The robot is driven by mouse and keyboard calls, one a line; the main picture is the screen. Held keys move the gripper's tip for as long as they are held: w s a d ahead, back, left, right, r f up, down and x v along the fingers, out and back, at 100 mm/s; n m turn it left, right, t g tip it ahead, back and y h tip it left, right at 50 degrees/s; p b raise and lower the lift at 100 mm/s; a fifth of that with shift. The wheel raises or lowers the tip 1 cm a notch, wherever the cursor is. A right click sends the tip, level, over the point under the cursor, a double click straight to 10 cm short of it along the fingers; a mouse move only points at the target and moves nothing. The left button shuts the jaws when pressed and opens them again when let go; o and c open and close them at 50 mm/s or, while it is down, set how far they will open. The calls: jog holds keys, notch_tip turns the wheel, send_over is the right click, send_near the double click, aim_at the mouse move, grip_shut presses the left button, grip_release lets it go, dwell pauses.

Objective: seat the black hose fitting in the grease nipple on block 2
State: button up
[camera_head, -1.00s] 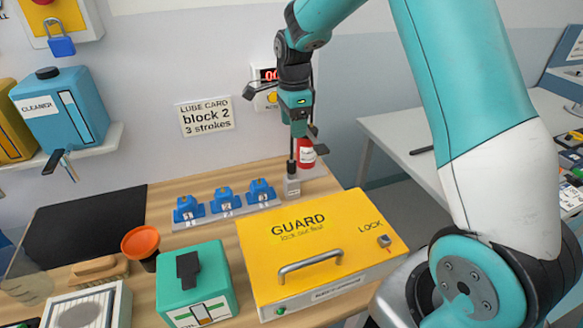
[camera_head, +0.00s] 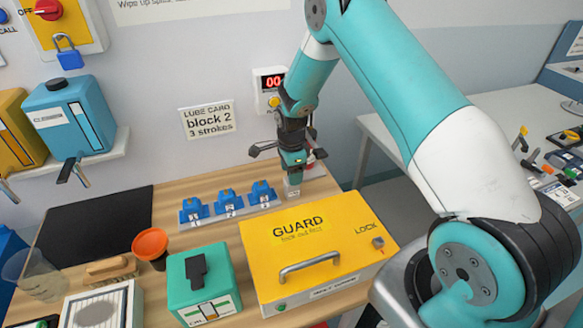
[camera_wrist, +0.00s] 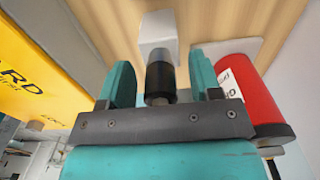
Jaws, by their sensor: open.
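The black hose fitting (camera_wrist: 160,82) stands upright in a pale grey holder (camera_wrist: 158,28) in the wrist view. My gripper (camera_wrist: 160,80) is open, with one teal finger on each side of the fitting. Gaps show between the fingers and the fitting. In the head view my gripper (camera_head: 292,172) is low over the holder (camera_head: 293,188) and hides the fitting. Block 2 (camera_head: 229,203) is the middle of three blue blocks on a grey rail, left of my gripper. Its grease nipple is too small to make out.
A red can (camera_wrist: 248,95) stands close beside my gripper. The yellow guard box (camera_head: 315,245) is in front of the holder. A teal box (camera_head: 203,285) and an orange cup (camera_head: 150,244) stand at the front left. The lube card (camera_head: 207,121) reads block 2, 3 strokes.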

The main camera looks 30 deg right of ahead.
jog(key=c, duration=1)
jog(key=shift+c, duration=0.2)
